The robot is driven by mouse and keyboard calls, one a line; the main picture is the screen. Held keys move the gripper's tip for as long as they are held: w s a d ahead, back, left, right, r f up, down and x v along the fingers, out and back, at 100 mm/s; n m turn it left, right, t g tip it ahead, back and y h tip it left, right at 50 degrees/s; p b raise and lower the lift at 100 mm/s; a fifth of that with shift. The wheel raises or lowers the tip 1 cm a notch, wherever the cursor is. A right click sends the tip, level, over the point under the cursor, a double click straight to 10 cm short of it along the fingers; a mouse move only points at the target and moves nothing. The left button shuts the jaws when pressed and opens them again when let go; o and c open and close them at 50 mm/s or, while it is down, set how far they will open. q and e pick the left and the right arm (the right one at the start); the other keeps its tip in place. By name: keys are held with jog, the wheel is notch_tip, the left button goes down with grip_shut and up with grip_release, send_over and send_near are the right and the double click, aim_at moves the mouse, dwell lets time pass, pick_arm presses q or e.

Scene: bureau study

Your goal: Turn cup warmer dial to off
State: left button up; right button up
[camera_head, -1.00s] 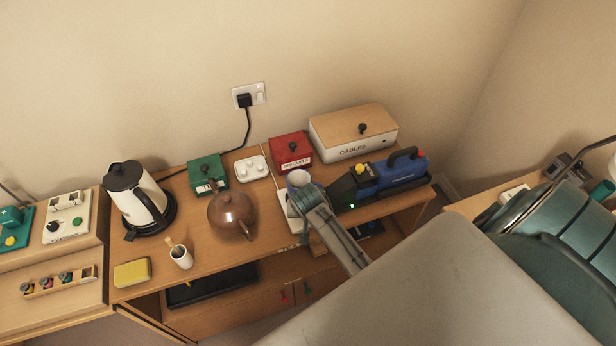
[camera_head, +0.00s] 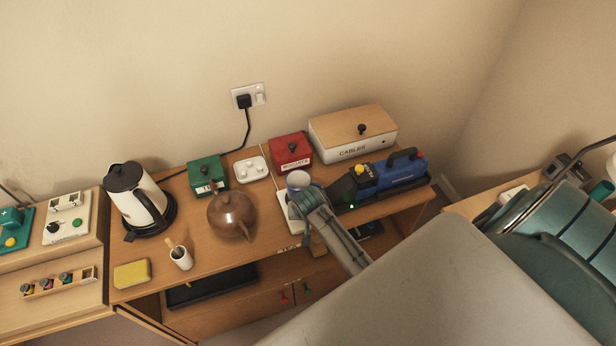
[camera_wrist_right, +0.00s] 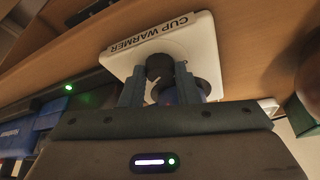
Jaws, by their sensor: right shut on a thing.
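The white cup warmer (camera_head: 291,219) lies on the desk below the wall, partly hidden by my right arm. In the right wrist view its white plate (camera_wrist_right: 203,52) carries the label "CUP WARMER" and a dark round dial (camera_wrist_right: 160,66). My right gripper (camera_wrist_right: 158,80) is shut on the dial, with one finger on each side of it. The gripper also shows in the head view (camera_head: 306,203). A cup (camera_head: 298,181) stands on the warmer behind the dial. The dial's marks cannot be read. My left gripper is not in view.
A brown teapot (camera_head: 231,215) stands left of the warmer. A blue and black machine (camera_head: 390,176) is close on the right. Red (camera_head: 290,151) and green (camera_head: 207,175) boxes and a white cables box (camera_head: 353,136) stand behind. A wall socket (camera_head: 248,96) is above.

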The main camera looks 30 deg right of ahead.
jog(key=n, duration=0.2)
jog(key=n+y, duration=0.1)
jog(key=n, duration=0.1)
jog(key=n+y, duration=0.1)
jog(key=n, duration=0.1)
jog(key=shift+s+d+t, duration=0.1)
jog(key=shift+d+t, duration=0.15)
jog(key=shift+t, duration=0.05)
jog(key=n+y, duration=0.1)
jog(key=n, duration=0.1)
jog(key=n+y, duration=0.1)
jog(key=n, duration=0.2)
jog(key=shift+d+n, duration=0.2)
jog(key=shift+n, duration=0.1)
jog(key=n+g+y+b, duration=0.1)
jog(key=n, duration=0.2)
jog(key=shift+d+f+n+y, duration=0.1)
jog(key=shift+n+y, duration=0.2)
jog(key=shift+w+d+n+g+y+b, duration=0.15)
jog(key=shift+n+g+b, duration=0.1)
jog(key=shift+n, duration=0.4)
jog(key=shift+a+n+g+y+b, duration=0.1)
jog(key=shift+n+g+b, duration=0.15)
jog(key=shift+n, duration=0.35)
jog(key=shift+w+d+n+g+y+b, duration=0.15)
jog(key=shift+n+g+b, duration=0.1)
jog(key=shift+n, duration=0.4)
jog(key=shift+a, duration=0.1)
jog(key=o, duration=1)
jog(key=shift+c, duration=0.2)
